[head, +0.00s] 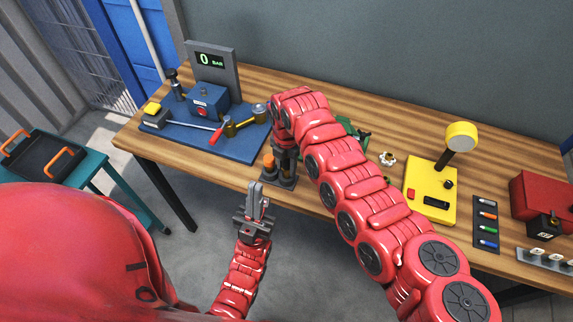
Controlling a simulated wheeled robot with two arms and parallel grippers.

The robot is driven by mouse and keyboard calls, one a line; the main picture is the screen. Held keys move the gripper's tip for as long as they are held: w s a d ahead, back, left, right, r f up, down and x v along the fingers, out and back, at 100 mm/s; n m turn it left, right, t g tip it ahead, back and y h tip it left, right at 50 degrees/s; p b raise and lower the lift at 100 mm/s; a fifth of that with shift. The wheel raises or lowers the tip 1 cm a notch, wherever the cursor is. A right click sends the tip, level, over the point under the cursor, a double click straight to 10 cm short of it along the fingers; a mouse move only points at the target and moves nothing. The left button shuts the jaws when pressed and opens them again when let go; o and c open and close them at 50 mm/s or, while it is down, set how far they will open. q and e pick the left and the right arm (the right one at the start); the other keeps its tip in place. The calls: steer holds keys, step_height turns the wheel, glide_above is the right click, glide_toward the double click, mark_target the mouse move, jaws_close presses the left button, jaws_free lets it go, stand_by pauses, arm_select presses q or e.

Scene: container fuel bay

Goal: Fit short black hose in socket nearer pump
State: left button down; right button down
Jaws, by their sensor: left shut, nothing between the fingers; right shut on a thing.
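My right gripper (286,150) points down over a small dark stand (279,181) at the table's front edge. It is shut on a dark thing, mostly hidden by the gripper and arm; I cannot tell whether this is the short black hose. An orange-topped piece (268,163) stands in the stand beside it. The blue pump box (208,100) sits on a blue mat (238,152) at the left. Brass fittings, one nearer the pump (229,127) and one farther right (259,113), are on the mat. My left gripper (256,190) is shut and empty, in front of the table edge.
A grey panel reading 0 BAR (225,62) stands behind the pump. A teal cart with a black tray (45,160) stands left.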

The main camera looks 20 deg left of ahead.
steer(key=shift+f+b, duration=0.3)
steer(key=shift+f, duration=0.2)
steer(key=shift+b, duration=0.3)
steer(key=shift+c, duration=2)
jaws_free()
step_height(320, 180, up, 16)
steer(key=b, duration=0.5)
steer(key=shift+r+b, duration=0.35)
steer(key=shift+r, duration=0.4)
